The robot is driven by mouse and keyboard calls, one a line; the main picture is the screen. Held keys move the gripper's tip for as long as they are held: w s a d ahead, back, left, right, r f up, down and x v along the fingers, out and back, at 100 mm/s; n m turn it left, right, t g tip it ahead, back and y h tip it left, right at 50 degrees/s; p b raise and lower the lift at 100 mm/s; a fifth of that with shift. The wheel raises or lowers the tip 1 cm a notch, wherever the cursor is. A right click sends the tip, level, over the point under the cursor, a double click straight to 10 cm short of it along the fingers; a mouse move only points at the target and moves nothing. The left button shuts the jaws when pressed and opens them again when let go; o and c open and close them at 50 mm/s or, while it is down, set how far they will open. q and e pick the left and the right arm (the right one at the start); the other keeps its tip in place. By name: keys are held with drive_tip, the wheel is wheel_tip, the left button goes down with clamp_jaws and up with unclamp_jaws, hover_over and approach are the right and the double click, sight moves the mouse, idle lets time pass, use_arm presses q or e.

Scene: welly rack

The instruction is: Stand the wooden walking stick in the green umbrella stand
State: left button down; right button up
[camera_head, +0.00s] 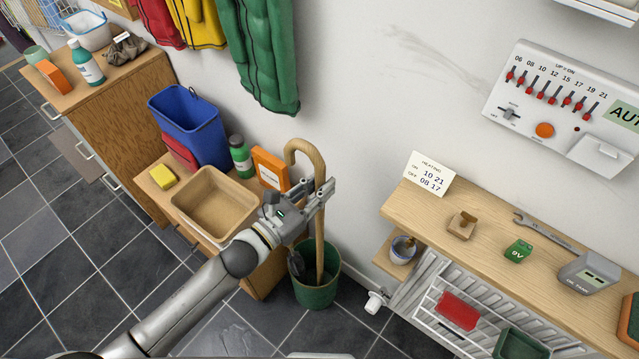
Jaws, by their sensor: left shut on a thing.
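The wooden walking stick (319,244) is upright with its curved handle at the top. My left gripper (319,194) is shut on its shaft just below the crook. The green umbrella stand (318,296) is a round bin on the tiled floor. The stick's lower part reaches down inside the stand's opening; its tip is hidden, so I cannot tell whether it touches the bottom. A dark object (296,266), perhaps a folded umbrella, also shows at the stand's left rim. My right gripper is not in view.
Left of the stand is a low wooden cabinet with a tan basin (213,203), blue bin (190,128), green bottle (241,157) and orange box (270,170). To the right is a wooden shelf (440,213) above a wire rack, with a white tap-like fitting (376,301) near the stand.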

use_arm(q)
wheel_tip(320, 180, down, 9)
drive_tip(key=b, duration=0.8)
drive_tip(key=shift+f, duration=0.1)
drive_tip(key=c, duration=1.3)
unclamp_jaws()
drive_tip(key=shift+o, duration=0.2)
drive_tip(key=v, duration=1.2)
